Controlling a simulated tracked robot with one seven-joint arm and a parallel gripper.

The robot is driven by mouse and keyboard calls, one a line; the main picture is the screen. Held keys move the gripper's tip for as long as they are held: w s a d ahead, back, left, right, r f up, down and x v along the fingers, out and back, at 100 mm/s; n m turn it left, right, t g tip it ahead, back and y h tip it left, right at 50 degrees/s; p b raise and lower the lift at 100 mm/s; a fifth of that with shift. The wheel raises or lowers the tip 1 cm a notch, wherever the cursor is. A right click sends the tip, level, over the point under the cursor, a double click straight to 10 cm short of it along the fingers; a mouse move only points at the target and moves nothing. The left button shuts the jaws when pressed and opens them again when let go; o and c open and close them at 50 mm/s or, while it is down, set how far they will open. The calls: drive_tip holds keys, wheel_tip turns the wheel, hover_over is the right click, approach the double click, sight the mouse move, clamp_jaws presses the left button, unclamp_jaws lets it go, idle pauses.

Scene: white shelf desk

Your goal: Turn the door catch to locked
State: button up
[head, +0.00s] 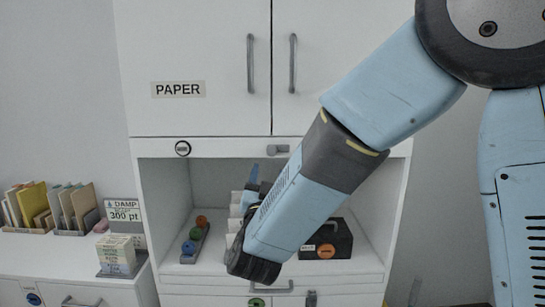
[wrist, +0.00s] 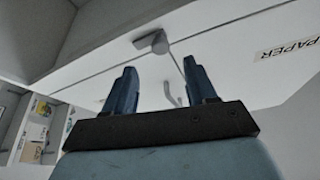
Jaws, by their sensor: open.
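The door catch (head: 277,149) is a small grey lever on the white rail just under the double doors, near the seam between them. In the head view it looks roughly horizontal. In the wrist view the catch (wrist: 152,42) shows ahead, beyond and between my fingertips. My gripper (wrist: 160,72) is open, with two blue fingers apart and nothing between them. In the head view my gripper (head: 254,174) is below and left of the catch, apart from it, and partly hidden behind my arm.
The doors have two vertical grey handles (head: 250,63) and a PAPER label (head: 178,89). The open shelf below holds a black case (head: 326,238) and a tray of coloured rolls (head: 195,240).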

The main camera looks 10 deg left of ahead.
sight(272, 154)
drive_tip(key=x, duration=0.8)
drive_tip(key=shift+w, duration=0.15)
clamp_jaws()
idle(0.3)
